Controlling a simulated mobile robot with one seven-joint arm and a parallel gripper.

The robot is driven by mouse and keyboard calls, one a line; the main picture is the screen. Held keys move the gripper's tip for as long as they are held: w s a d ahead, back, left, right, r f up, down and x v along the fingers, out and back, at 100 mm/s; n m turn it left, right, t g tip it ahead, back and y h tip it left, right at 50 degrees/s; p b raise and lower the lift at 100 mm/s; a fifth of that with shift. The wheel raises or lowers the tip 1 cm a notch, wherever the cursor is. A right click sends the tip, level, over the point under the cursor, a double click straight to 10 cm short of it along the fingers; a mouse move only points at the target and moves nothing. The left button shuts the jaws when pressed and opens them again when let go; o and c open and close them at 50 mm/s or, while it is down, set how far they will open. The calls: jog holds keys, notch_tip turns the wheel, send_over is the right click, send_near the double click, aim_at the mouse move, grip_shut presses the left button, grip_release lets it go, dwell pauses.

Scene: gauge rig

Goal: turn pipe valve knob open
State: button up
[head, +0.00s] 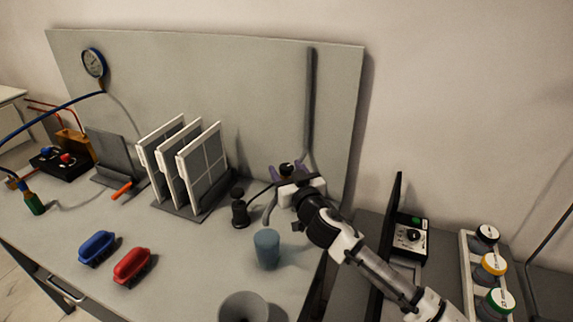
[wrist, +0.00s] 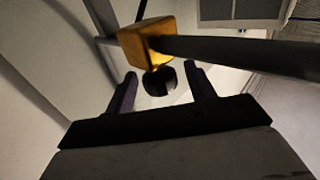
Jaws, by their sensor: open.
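The pipe valve shows in the wrist view as an orange-yellow block (wrist: 148,40) with a round black knob (wrist: 159,79) on it. A dark pipe (wrist: 235,53) runs from the block to the right. My gripper (wrist: 160,72) is open, with one purple finger on each side of the knob. A gap shows between each finger and the knob, and I see no contact. In the head view my gripper (head: 287,172) is at the foot of the grey vertical pipe (head: 310,100) on the back panel. A dark knob top (head: 286,168) shows between its fingers; my gripper hides most of the valve.
A blue-grey cup (head: 267,250) stands close in front of my gripper. A small black object (head: 239,208) stands left of it, near the rack of white-framed panels (head: 205,195). Blue (head: 97,247) and red (head: 132,264) brushes lie front left. The back panel (head: 250,80) rises behind.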

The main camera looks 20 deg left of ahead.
jog(key=shift+w+a, duration=0.25)
jog(key=shift+c, duration=0.3)
jog(key=c, duration=0.9)
jog(key=shift+d+n+g+y, duration=0.1)
jog(key=shift+n+g+y, duration=0.3)
jog(key=shift+y, duration=0.1)
jog(key=shift+w+n+g+y, duration=0.1)
jog(key=shift+n+g+y, duration=0.8)
jog(key=shift+n+g, duration=0.15)
jog(key=shift+n+g+y, duration=0.7)
jog(key=shift+n+g, duration=0.4)
jog(key=shift+g, duration=0.6)
jog(key=shift+n+g+y, duration=0.7)
jog(key=shift+n+g, duration=0.35)
jog(key=shift+g, duration=0.9)
